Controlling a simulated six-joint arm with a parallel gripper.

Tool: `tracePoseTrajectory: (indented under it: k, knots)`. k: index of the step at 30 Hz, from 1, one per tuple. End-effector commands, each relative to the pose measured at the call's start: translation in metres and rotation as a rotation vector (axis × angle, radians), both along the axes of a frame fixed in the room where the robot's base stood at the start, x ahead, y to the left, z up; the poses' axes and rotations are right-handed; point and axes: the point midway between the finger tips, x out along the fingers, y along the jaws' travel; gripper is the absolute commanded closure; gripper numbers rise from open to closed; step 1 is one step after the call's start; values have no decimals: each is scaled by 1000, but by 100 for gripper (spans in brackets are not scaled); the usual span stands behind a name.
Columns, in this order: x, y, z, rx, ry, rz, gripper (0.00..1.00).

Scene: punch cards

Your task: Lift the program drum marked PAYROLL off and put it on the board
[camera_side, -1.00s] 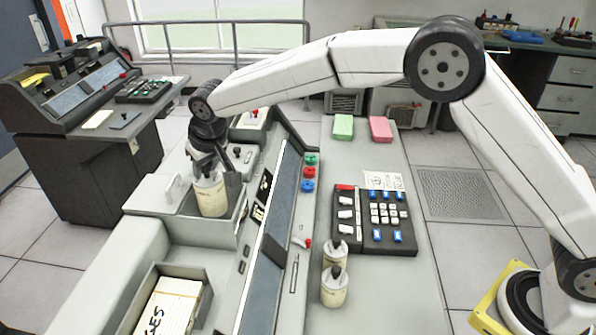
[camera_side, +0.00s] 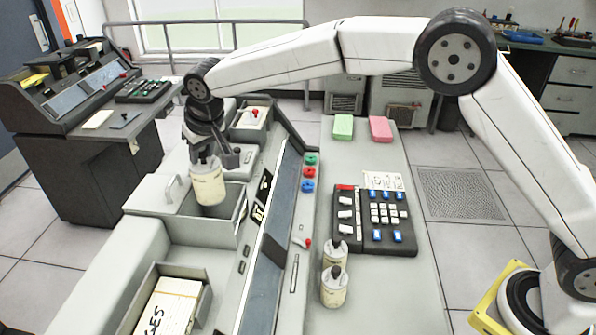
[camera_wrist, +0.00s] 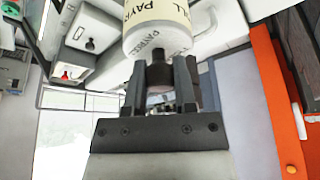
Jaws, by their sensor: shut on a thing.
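The PAYROLL drum (camera_side: 208,186) is a cream cylinder with a dark knob on top. My gripper (camera_side: 206,156) is shut on that knob, and the drum hangs upright from it over the open compartment at the machine's left. I cannot tell whether its bottom is clear of the compartment. In the wrist view the drum (camera_wrist: 156,28) shows the letters PAYR on its band, with my gripper's fingers (camera_wrist: 172,80) around its dark knob. Two similar cream drums (camera_side: 334,289) stand on the grey desk top, near the front. I cannot make out which thing is the board.
Green (camera_side: 343,126) and pink (camera_side: 380,129) card stacks sit farther back. An open card tray (camera_side: 172,304) is at the front left. The desk's right strip is clear.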

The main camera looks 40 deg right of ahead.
Motion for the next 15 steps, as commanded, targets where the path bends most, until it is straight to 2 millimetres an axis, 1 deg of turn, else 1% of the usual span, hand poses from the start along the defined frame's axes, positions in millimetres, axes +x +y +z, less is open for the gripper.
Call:
tracePoseTrajectory:
  k: [1,15]
  knots:
    - [0,0,4,1,-3,0,100]
    - [0,0,20,1,-2,0,100]
